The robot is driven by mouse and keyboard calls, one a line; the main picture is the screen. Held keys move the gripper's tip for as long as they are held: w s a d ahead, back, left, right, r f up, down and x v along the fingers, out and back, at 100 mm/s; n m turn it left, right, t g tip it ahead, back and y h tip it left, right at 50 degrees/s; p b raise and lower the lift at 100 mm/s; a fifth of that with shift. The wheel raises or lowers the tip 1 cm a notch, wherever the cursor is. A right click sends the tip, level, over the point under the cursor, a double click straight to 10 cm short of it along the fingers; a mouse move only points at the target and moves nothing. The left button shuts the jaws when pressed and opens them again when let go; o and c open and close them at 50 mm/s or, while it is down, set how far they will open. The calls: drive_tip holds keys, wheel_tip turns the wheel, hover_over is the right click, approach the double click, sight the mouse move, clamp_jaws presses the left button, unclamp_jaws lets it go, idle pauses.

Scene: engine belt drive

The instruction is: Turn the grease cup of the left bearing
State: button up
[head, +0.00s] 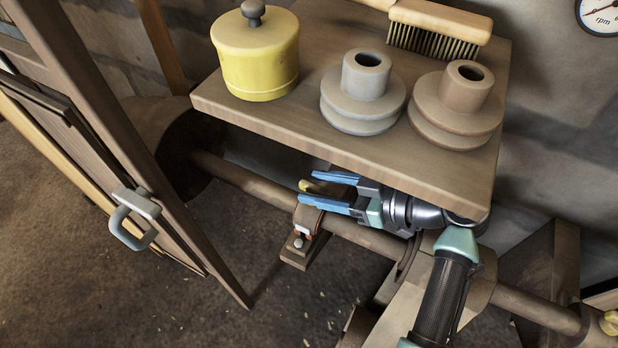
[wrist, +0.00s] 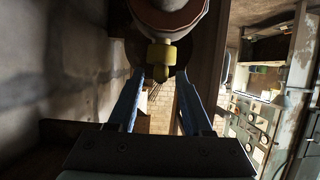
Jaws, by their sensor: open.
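The left bearing (head: 308,217) sits on the brown shaft below the shelf, partly hidden by my gripper. Its yellow grease cup (head: 306,186) shows only in part, between the blue fingers. In the wrist view the grease cup (wrist: 161,54) hangs from the rounded bearing housing (wrist: 168,14) at the top of the picture. My gripper (head: 308,192) is open, its fingers pointing left under the shelf edge. In the wrist view its fingertips (wrist: 160,73) stand on either side of the cup, with a gap visible at each side. I cannot tell whether either finger touches it.
The wooden shelf (head: 250,122) overhangs my gripper closely. It carries a yellow pot (head: 256,62), a grey pulley (head: 362,98), a brown pulley (head: 455,110) and a brush (head: 435,25). A wooden door with a handle (head: 135,218) stands left. Another yellow cup (head: 609,322) shows at far right.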

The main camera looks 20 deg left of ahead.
clamp_jaws()
idle(0.3)
